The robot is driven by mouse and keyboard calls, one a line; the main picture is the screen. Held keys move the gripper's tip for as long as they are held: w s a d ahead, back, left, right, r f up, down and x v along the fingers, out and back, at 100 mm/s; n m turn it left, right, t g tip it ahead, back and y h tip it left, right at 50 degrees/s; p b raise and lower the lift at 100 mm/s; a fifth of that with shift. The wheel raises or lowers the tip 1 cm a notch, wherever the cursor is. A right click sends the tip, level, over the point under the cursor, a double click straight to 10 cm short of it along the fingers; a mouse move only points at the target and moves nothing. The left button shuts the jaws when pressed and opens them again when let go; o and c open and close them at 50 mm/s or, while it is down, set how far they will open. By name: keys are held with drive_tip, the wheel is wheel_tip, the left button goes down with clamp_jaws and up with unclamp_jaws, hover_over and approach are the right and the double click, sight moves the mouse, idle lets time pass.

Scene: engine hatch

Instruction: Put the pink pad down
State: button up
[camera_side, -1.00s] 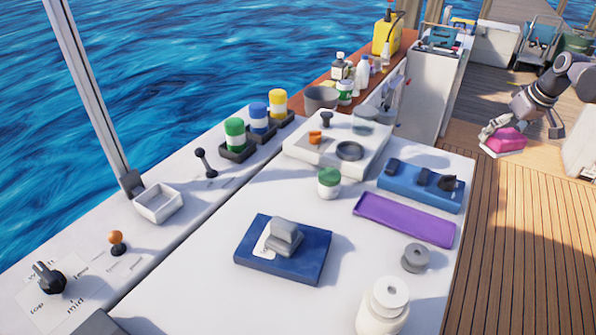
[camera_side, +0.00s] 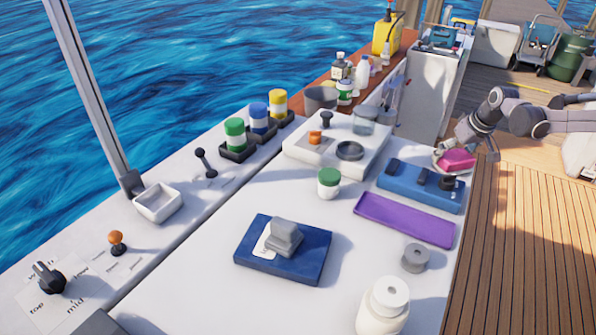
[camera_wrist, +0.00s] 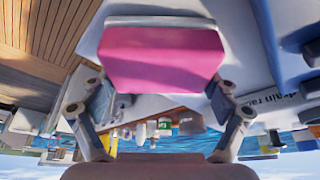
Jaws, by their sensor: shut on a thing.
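The pink pad (camera_side: 457,160) is held in my gripper (camera_side: 465,158), above the far right edge of the white table near the blue block with black knobs (camera_side: 420,188). In the wrist view the pink pad (camera_wrist: 162,58) fills the upper middle, with a pale layer along one side. My gripper's fingers (camera_wrist: 160,105) stand on either side of it and are shut on it. In the side view the pad partly overlaps the far end of the blue block, and I cannot tell the gap between them.
A purple tray (camera_side: 404,220) lies in front of the blue block. A green-lidded jar (camera_side: 329,183), a grey spool (camera_side: 416,258), a white bottle (camera_side: 383,306) and a navy plate with a grey block (camera_side: 283,250) stand on the white top. Bare space lies around the plate.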

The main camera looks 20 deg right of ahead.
sight(463, 161)
drive_tip(key=shift+f, duration=0.15)
drive_tip(key=o, duration=1)
drive_tip(key=shift+c, duration=0.2)
drive_tip(key=v, duration=1.1)
drive_tip(key=shift+r, duration=0.25)
drive_tip(key=s+a+r+t, duration=0.1)
drive_tip(key=s+a+r, duration=0.1)
drive_tip(key=s+a, duration=0.35)
drive_tip(key=s+a+r, duration=0.2)
drive_tip(key=s, duration=0.6)
drive_tip(key=s+a+f, duration=0.2)
drive_tip(key=s, duration=0.5)
drive_tip(key=s+a+f+t, duration=0.1)
drive_tip(key=s+a+f, duration=0.1)
drive_tip(key=s, duration=0.5)
drive_tip(key=shift+a+f+t, duration=0.25)
drive_tip(key=shift+f+t, duration=0.05)
drive_tip(key=shift+f, duration=0.45)
